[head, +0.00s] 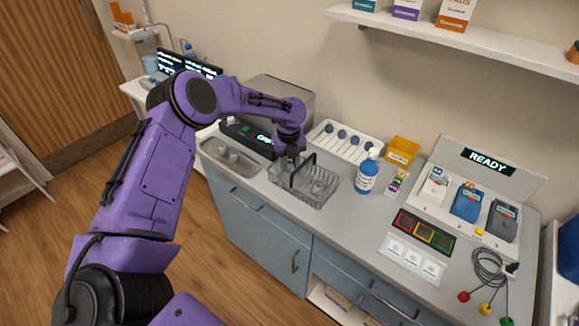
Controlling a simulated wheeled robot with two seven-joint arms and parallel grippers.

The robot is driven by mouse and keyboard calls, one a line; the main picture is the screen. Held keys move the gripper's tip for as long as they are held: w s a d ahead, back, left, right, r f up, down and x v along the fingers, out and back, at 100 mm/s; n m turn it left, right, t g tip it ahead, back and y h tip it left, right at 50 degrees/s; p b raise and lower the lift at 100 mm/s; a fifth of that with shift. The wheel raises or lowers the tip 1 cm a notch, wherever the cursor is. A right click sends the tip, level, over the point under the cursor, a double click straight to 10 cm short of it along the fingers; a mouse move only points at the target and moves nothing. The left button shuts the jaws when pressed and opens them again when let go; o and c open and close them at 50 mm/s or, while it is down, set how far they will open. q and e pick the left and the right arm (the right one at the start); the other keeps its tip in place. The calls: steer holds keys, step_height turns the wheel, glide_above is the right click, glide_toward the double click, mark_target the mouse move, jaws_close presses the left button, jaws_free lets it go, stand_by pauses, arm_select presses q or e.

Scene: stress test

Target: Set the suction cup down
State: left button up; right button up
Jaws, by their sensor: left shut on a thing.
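My left gripper (292,157) is over the back left part of a wire basket (318,198) on the counter. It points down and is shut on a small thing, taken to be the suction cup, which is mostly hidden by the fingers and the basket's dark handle. I cannot tell whether the held thing touches the basket. A white tray (333,153) behind the basket holds several dark blue round bulbs. My right gripper is not in view.
A blue-labelled bottle (367,172) stands right of the basket, with a yellow box (401,152) behind it. A sign board reading READY (487,162) and coiled leads (487,265) are at the right.

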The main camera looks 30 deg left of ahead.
mark_target(289, 163)
arm_select(q)
step_height(289, 163, down, 3)
steer(key=shift+r, duration=0.15)
steer(key=shift+f, duration=0.3)
steer(key=o, duration=1)
step_height(289, 163, up, 11)
steer(key=shift+d+r+b, duration=0.1)
steer(key=shift+b, duration=1.05)
steer(key=shift+r, duration=0.6)
